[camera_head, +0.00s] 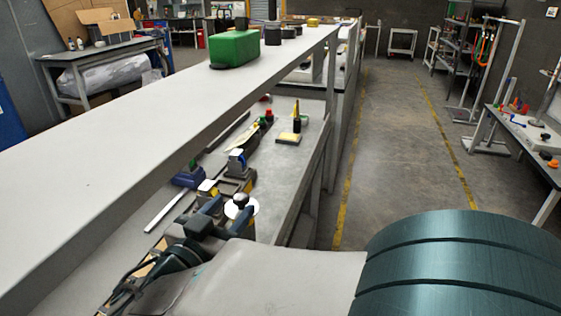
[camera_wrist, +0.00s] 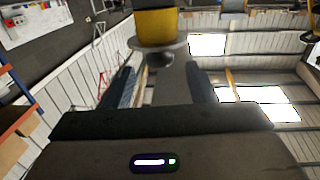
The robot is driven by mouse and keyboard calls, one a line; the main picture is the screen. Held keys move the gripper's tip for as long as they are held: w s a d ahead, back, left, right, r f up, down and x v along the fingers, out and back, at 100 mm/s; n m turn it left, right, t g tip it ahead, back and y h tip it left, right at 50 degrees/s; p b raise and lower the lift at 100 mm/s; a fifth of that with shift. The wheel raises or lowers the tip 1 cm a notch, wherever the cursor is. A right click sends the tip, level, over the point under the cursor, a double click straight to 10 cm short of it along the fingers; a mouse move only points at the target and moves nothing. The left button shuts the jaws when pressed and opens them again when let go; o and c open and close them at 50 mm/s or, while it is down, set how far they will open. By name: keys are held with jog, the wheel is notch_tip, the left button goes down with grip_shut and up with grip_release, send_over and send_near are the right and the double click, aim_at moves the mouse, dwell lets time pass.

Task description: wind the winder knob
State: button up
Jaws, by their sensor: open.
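In the wrist view, a grey round disc (camera_wrist: 158,47) with a small dark knob (camera_wrist: 166,58) sits against a yellow cylinder (camera_wrist: 156,26), at the top middle. My gripper (camera_wrist: 160,80) is open, with one dark finger on each side below the disc. The knob lies in line with the gap between the fingers; I cannot tell whether they touch it. In the head view, a white disc with a dark round top (camera_head: 240,199) stands beside the gripper end of my arm on the bench. My arm hides part of the bench there.
A long grey shelf (camera_head: 120,110) runs above the workbench (camera_head: 307,134), close over the arm. A green box (camera_head: 234,49) stands on the shelf. Small tools and a yellow block (camera_head: 288,137) lie on the bench. The floor aisle (camera_head: 393,150) to the right is clear.

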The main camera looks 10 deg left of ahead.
aim_at(241, 204)
jog(key=shift+w+d+p, duration=0.2)
jog(key=shift+w, duration=1)
jog(key=shift+w+d+p, duration=0.15)
jog(key=shift+w+d, duration=0.05)
jog(key=shift+w, duration=0.95)
jog(key=c, duration=1)
jog(key=shift+o, duration=0.3)
jog(key=b, duration=0.3)
jog(key=shift+f+y, duration=0.3)
jog(key=b, duration=0.4)
jog(key=shift+f+n+y, duration=0.15)
jog(key=shift+n+y, duration=0.25)
jog(key=n+y+b, duration=0.1)
jog(key=b, duration=0.5)
jog(key=n+y+b, duration=0.1)
jog(key=y+b, duration=0.1)
jog(key=b, duration=0.5)
jog(key=shift+r+y, duration=0.2)
jog(key=shift+y, duration=0.1)
jog(key=n+y+b, duration=0.2)
jog(key=b, duration=0.2)
jog(key=shift+y+b, duration=0.35)
jog(key=shift+y, duration=0.05)
